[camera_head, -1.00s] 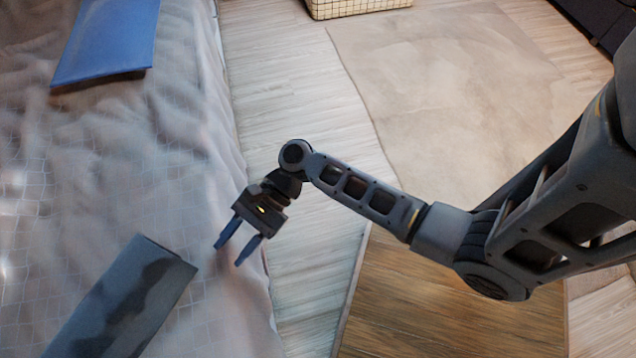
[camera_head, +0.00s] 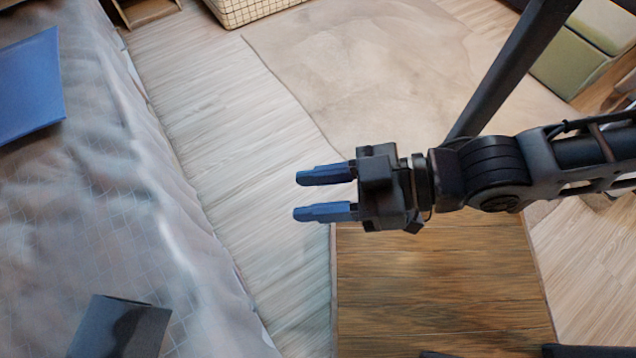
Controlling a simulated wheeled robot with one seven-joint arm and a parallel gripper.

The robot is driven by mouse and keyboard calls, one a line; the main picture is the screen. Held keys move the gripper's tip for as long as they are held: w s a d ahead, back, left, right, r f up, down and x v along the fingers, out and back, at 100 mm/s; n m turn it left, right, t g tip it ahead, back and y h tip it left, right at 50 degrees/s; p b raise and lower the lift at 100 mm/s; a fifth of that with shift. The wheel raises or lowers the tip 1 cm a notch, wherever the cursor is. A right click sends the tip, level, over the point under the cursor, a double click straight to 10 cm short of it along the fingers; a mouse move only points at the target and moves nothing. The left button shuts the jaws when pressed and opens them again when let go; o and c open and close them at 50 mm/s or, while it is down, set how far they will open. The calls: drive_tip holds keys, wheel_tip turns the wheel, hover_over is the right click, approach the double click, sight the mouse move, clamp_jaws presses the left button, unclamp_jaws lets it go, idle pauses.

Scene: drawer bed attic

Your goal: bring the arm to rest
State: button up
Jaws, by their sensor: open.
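My gripper (camera_head: 298,196) is in the middle of the view, pointing left. Its two blue fingers are parallel and apart, with nothing between them. My arm comes in from the right edge and is bent, with a dark link slanting up behind the wrist.
The bed (camera_head: 110,225) with a rumpled grey cover fills the left. A blue flat item (camera_head: 30,85) and a dark grey item (camera_head: 120,328) lie on it. A brown wooden surface (camera_head: 440,290) is below my gripper. A beige rug (camera_head: 350,60), wicker basket (camera_head: 250,8) and green seat (camera_head: 575,65) lie beyond.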

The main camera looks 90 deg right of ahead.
drive_tip(key=shift+s+a+r+n, duration=0.1)
drive_tip(key=shift+r+n, duration=0.2)
drive_tip(key=shift+r, duration=0.4)
drive_tip(key=shift+r, duration=0.1)
